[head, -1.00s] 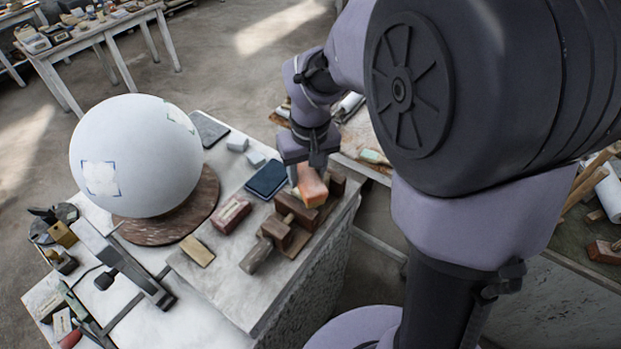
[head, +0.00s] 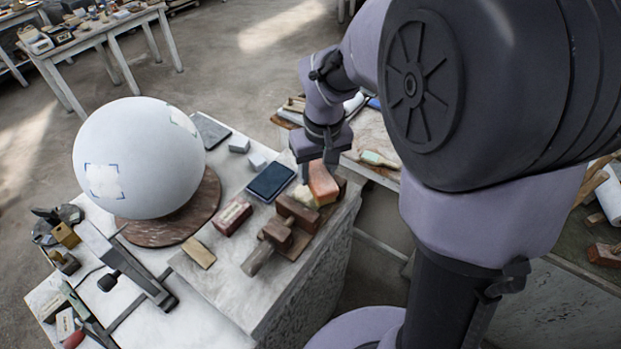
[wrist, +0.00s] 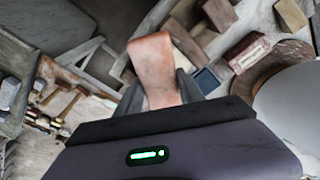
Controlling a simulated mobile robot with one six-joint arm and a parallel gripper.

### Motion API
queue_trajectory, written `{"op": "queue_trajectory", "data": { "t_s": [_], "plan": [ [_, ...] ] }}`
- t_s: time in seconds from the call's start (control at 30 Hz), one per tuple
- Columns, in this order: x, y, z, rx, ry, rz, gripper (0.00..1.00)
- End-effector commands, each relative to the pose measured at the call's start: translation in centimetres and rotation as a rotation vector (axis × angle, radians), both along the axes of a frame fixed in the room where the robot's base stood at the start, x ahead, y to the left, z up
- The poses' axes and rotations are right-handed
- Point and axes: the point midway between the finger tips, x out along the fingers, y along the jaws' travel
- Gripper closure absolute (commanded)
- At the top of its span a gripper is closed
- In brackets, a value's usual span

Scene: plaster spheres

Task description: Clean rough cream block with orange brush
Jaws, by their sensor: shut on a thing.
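My gripper (head: 318,163) is shut on an orange block-shaped thing, which I take for the orange brush (head: 323,184). It is over the far right end of the stone-topped block, by the brown wooden blocks. I cannot tell whether it touches anything below. In the wrist view the orange brush (wrist: 153,62) stands out from between the fingers; its bristles cannot be made out. A small pale cream piece (head: 303,196) shows just left of the brush, partly hidden. A flat cream-tan block (head: 198,252) lies nearer the front left. I cannot tell which is the rough cream block.
A large white sphere (head: 139,155) rests on a round brown base (head: 193,222) at left. A dark blue pad (head: 271,181), a dark red block (head: 233,216) and brown wooden blocks (head: 278,233) stand close to my gripper. A tool-covered side table (head: 372,135) is beyond.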

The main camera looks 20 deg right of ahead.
Motion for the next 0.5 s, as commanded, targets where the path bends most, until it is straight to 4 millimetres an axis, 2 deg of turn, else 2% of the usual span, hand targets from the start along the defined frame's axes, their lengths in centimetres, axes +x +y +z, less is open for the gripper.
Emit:
{"op": "queue_trajectory", "data": {
  "t_s": [0.5],
  "plan": [
    [-0.01,0.02,-0.49,0.000,0.000,0.000,0.87]
  ]
}}
